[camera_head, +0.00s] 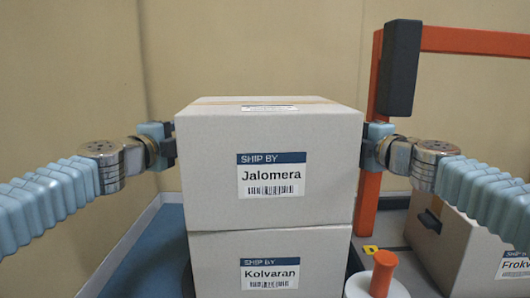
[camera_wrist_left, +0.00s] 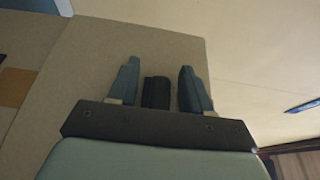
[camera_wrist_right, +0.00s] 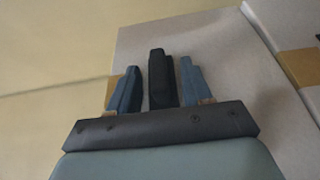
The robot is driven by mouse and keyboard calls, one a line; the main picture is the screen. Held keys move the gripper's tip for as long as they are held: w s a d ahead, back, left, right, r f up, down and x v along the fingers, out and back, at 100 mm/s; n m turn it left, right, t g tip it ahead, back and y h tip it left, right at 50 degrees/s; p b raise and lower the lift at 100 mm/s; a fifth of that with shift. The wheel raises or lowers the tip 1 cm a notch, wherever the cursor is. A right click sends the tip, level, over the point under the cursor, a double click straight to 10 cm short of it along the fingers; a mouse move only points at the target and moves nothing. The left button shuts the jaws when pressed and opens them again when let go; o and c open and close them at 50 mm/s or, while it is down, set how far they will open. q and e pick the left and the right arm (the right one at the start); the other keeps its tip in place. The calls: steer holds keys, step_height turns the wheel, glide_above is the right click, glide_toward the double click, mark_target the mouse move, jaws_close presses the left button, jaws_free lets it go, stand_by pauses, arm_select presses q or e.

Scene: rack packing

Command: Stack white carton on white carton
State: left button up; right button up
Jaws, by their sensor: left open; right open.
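A white carton labelled Jalomera (camera_head: 215,170) rests on top of a second white carton labelled Kolvaran (camera_head: 215,268). The upper carton looks level and roughly lined up with the lower one. My left gripper (camera_head: 170,145) is at the upper carton's left side. It is open in the left wrist view (camera_wrist_left: 158,80), its fingers apart in front of the carton wall (camera_wrist_left: 180,40). My right gripper (camera_head: 366,146) is at the upper carton's right side. It is open in the right wrist view (camera_wrist_right: 158,80), beside the carton wall (camera_wrist_right: 215,60). Whether the fingers touch the walls is hard to tell.
An orange frame (camera_head: 470,40) with a dark grey block (camera_head: 400,65) stands behind and right. Another carton labelled Frok (camera_head: 440,245), its name cut off, sits at lower right. A white roll with an orange knob (camera_head: 383,270) is near the lower carton. Blue floor (camera_head: 150,255) shows at left.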

arm_select(q)
jaws_close()
arm_select(e)
jaws_close()
stand_by(1.2)
arm_select(q)
steer(key=shift+r, duration=0.3)
arm_select(e)
steer(key=shift+r, duration=0.25)
